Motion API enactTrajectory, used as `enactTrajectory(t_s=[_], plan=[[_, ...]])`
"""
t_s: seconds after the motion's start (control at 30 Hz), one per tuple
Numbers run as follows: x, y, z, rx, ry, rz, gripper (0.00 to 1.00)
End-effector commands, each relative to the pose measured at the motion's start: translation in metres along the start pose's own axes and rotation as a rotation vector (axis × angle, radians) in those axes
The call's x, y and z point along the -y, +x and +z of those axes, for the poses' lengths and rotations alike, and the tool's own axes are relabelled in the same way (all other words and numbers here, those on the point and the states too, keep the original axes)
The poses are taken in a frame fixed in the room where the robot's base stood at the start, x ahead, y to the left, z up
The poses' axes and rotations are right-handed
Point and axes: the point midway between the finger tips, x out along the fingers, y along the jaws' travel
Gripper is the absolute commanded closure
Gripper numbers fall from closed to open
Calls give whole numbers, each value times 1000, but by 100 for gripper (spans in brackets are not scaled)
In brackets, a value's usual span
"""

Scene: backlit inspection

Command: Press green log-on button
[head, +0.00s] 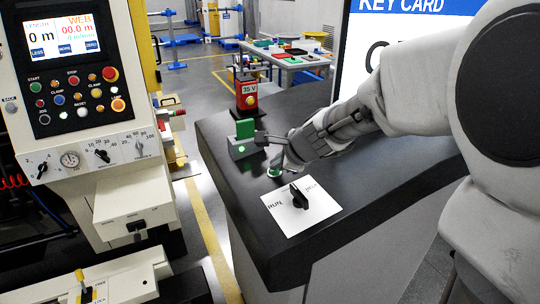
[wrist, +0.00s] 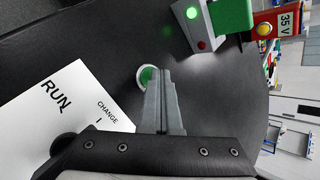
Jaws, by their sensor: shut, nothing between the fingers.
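A round green button (head: 273,173) with a pale ring sits on the black console top (head: 222,150). It also shows in the wrist view (wrist: 146,77), partly hidden behind my fingertips. My gripper (head: 280,163) is shut and empty, its fingers pointing down at the button. In the wrist view the closed fingertips (wrist: 160,72) overlap the button's right side. I cannot tell whether they touch it or hover just above.
A white plate with a black RUN/CHANGE knob (head: 299,197) lies just in front of the button. Behind stand a green block on a grey base with a lit green lamp (head: 243,138) and a red 35 V box (head: 247,95). A cream control panel (head: 75,80) stands at left.

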Motion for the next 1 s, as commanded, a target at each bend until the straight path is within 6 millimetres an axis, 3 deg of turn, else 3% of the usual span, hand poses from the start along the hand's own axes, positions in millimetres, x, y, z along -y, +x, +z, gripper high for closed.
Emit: enactTrajectory(t_s=[0.67,1.0], plan=[[8,-11,8,0,0,1,100],[24,-33,24,0,-1,1,100]])
